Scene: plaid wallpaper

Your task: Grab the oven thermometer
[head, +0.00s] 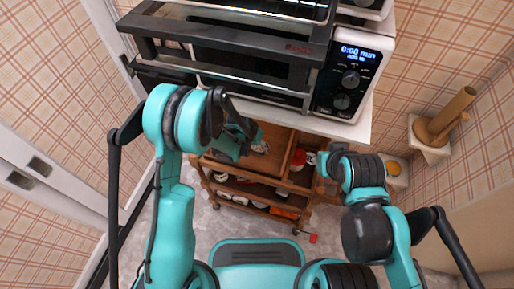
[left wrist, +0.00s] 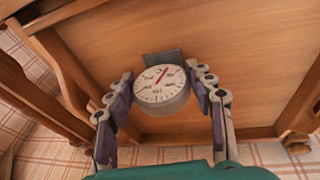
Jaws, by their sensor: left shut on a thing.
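The oven thermometer (left wrist: 162,86) is a round white dial with a red needle and a grey metal plate behind its upper edge. In the left wrist view it sits between the two fingers of my left gripper (left wrist: 163,95), which is shut on it. In the head view my left gripper (head: 258,147) is over the wooden cart (head: 275,139), below the oven's front. The thermometer is small and mostly hidden there. My right arm is bent at the cart's right side; its gripper is too hidden to tell its state.
Jars and an orange item (head: 285,212) are on the lower shelves. A wooden peg stand (head: 440,127) is at the right. A white door frame is at the left.

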